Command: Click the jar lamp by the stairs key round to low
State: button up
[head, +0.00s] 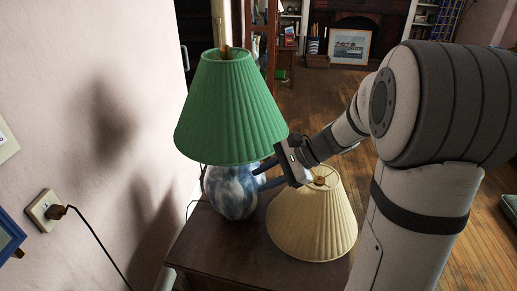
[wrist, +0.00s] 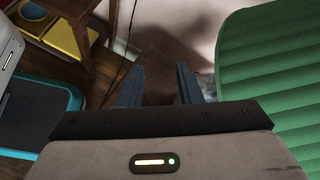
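The jar lamp with a pleated green shade (head: 228,108) and a blue-and-white jar body (head: 231,194) stands upright on a dark wooden table (head: 207,245). My gripper (head: 258,178) reaches in from the right, just under the shade's lower right edge, its fingers pointing at the jar's upper right side. The fingers are apart with nothing seen between them, as the wrist view (wrist: 160,85) also shows. In that view the green shade (wrist: 275,75) fills the right side. I cannot make out the key; the shade and gripper cover the area under the shade. Contact with the jar cannot be told.
A second lamp with a cream pleated shade (head: 312,222) stands close beneath my gripper. A wall socket with a plug (head: 46,211) is at the left. The wrist view shows a wooden stand (wrist: 72,22) and a blue-edged object (wrist: 40,105). Wooden floor (head: 480,250) lies to the right.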

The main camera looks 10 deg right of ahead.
jog(key=w+d+f+m+t+y+b, duration=0.35)
jog(key=w+f+m, duration=0.3)
jog(key=w, duration=0.35)
jog(key=m+t+b, duration=0.2)
jog(key=m+t, duration=0.3)
send_near(268, 158)
jog(key=w+a+f, duration=0.1)
jog(key=w+a, duration=0.1)
jog(key=shift+y, duration=0.35)
jog(key=x, duration=0.7)
jog(key=shift+w+a+f, duration=0.1)
jog(key=shift+w+a, duration=0.1)
jog(key=shift+w, duration=0.05)
jog(key=shift+c, duration=0.3)
grip_shut()
